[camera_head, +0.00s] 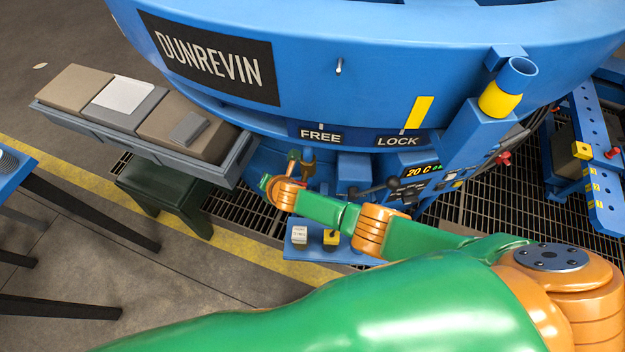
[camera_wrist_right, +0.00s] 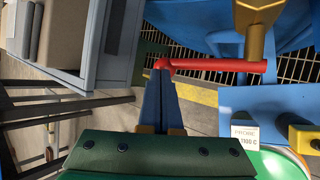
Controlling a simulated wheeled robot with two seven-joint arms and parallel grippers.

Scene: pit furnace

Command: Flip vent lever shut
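The vent lever is a red rod (camera_wrist_right: 218,65) lying crosswise in the right wrist view, its right end by a gold-brown fitting (camera_wrist_right: 256,15) and its bent left end at my fingertips. My right gripper (camera_wrist_right: 160,74) has its two dark blue fingers together, with no clear gap between them. The tips meet or overlap the lever's bent end; I cannot tell whether they touch it. In the head view my right arm reaches in from the right, and its hand (camera_head: 268,184) is low under the blue furnace (camera_head: 330,70), near the FREE label (camera_head: 320,136). My left gripper is not in view.
A grey tray with boxes (camera_head: 235,165) stands left of the hand, above a dark green stool (camera_head: 165,195). A small blue shelf (camera_head: 310,252) with a white block and a yellow block is below the arm. A control panel (camera_head: 420,172) is to the right.

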